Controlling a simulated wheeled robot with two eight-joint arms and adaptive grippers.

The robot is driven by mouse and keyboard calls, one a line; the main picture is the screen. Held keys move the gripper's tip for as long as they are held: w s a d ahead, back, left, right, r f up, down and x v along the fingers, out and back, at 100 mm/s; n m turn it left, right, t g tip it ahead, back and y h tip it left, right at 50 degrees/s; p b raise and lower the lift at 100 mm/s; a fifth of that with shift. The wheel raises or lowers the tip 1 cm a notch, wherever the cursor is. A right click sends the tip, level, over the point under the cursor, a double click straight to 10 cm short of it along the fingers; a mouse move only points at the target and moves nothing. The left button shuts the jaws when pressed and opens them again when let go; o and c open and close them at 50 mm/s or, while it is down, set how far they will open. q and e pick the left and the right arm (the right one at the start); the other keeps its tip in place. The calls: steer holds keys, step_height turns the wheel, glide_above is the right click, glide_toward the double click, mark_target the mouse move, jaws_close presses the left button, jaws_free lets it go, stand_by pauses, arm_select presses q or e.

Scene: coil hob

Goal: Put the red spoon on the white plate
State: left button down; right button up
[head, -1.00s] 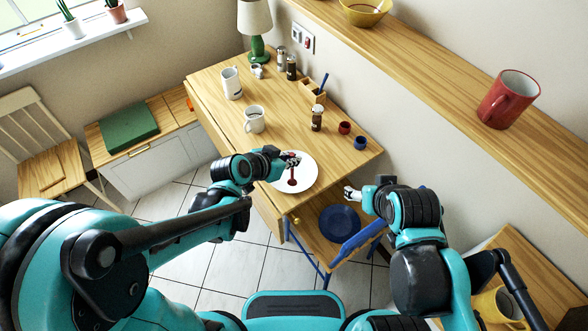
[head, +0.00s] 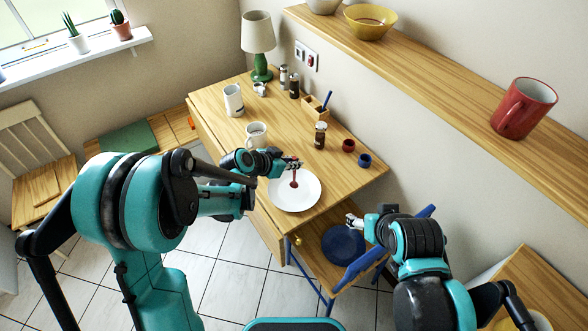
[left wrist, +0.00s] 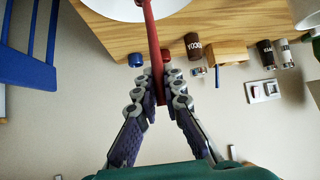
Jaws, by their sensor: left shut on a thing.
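The white plate (head: 294,200) lies near the front edge of the wooden table. My left gripper (head: 292,164) is at the plate's far side and is shut on the red spoon (head: 294,180). The spoon hangs down over the plate, bowl end lowest; I cannot tell whether it touches. In the left wrist view the spoon's handle (left wrist: 152,40) runs between the closed fingers (left wrist: 158,88), and part of the plate (left wrist: 112,8) shows at the top. My right gripper (head: 352,219) is empty, right of the table; its opening is too small to judge.
A white mug (head: 256,132), a jar (head: 320,136), a red cup (head: 348,146) and a blue cup (head: 364,160) stand behind the plate. A wall shelf (head: 440,88) holds a red mug (head: 523,108).

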mark_target(294, 173)
arm_select(q)
step_height(294, 173, down, 2)
steer(key=shift+f+b, duration=0.2)
steer(key=shift+b, duration=0.15)
steer(key=shift+r, duration=0.1)
steer(key=shift+f, duration=0.2)
steer(key=c, duration=1.6)
jaws_free()
steer(key=shift+r, duration=0.1)
steer(key=shift+c, duration=0.2)
